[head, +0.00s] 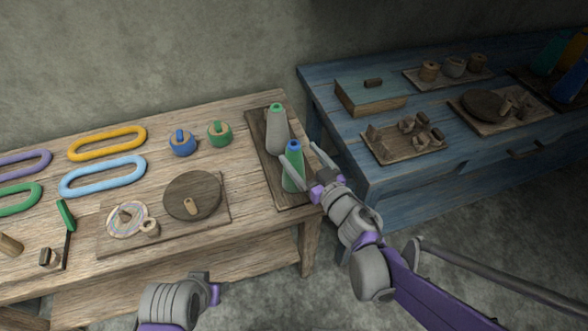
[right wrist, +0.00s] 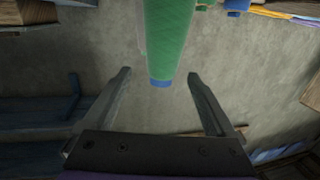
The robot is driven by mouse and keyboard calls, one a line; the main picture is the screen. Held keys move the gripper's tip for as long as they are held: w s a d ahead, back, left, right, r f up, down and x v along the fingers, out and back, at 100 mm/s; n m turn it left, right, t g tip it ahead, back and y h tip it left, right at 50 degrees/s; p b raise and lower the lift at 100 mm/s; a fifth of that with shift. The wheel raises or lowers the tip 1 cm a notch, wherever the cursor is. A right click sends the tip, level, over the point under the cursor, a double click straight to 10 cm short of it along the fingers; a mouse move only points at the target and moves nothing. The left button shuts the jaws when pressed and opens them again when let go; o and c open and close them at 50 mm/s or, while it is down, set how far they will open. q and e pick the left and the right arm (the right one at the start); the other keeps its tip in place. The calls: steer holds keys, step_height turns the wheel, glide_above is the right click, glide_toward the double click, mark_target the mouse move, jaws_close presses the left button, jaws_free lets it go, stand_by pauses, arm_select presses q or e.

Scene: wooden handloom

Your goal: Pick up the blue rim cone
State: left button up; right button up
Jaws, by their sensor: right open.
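The blue rim cone (head: 293,172) is a green cone with a blue top. It stands upright on a dark wooden tray (head: 264,152) at the right end of the light wooden table. Behind it is a grey cone (head: 277,133) with a green top. My right gripper (head: 297,151) is open, its fingers reaching around the green cone from the right. In the right wrist view the green cone (right wrist: 168,40) has its blue end between the open fingertips (right wrist: 159,73), with gaps on both sides. My left gripper (head: 212,292) is low in front of the table; its jaws are not clear.
Left of the tray are a round dark disc (head: 193,196) on a board, blue (head: 182,143) and green (head: 219,133) knobbed pots, and several coloured oval rings. A blue table (head: 400,180) with a box and trays stands to the right, beyond a narrow gap.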

steer(key=x, duration=0.3)
steer(key=shift+w+a+f, duration=0.15)
steer(key=shift+w+a, duration=0.15)
steer(key=shift+a, duration=0.05)
jaws_close()
